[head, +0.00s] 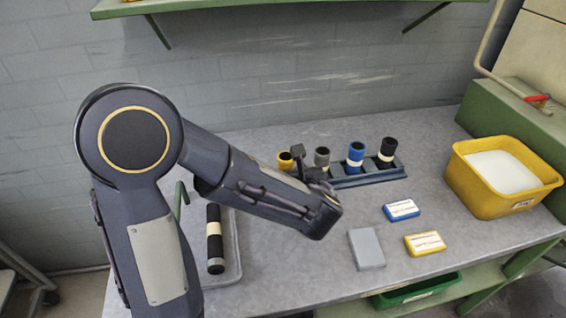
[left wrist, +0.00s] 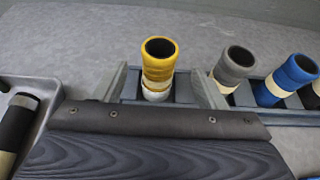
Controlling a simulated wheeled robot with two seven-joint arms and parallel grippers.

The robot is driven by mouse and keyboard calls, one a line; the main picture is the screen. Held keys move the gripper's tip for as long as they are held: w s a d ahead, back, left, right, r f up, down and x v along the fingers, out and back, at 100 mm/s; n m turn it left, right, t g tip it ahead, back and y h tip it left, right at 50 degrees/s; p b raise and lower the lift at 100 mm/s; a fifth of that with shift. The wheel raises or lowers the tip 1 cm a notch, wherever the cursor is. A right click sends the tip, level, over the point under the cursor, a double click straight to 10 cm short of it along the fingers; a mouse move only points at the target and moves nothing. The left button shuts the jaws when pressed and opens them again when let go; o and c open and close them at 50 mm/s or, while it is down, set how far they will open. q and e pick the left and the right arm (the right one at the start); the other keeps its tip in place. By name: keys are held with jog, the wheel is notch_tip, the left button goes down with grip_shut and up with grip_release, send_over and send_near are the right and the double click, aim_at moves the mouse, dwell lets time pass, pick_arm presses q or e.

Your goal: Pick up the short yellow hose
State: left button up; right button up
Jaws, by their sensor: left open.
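The short yellow hose (head: 285,160) stands upright at the left end of a dark rack, with a pale band round its lower part. My left gripper (head: 307,165) is open beside it in the head view and partly hides it and the rack's left end. In the left wrist view the yellow hose (left wrist: 158,62) shows between the two spread fingers of my left gripper (left wrist: 163,88), one on each side. Neither finger visibly presses on it. My right gripper is not in view.
Grey (head: 322,158), blue (head: 355,156) and black (head: 387,152) hoses stand in the rack (head: 368,179) to the right. A tray (head: 232,262) holds a long black hose (head: 214,240). Small boxes and a yellow bin (head: 476,189) stand farther right. A green shelf (head: 290,5) hangs above.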

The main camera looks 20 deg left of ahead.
pick_arm(q)
jog(key=x, duration=0.6)
jog(key=shift+w+a+f, duration=0.15)
jog(key=shift+w+a, duration=0.1)
jog(key=shift+a, duration=0.05)
jog(key=c, duration=1.2)
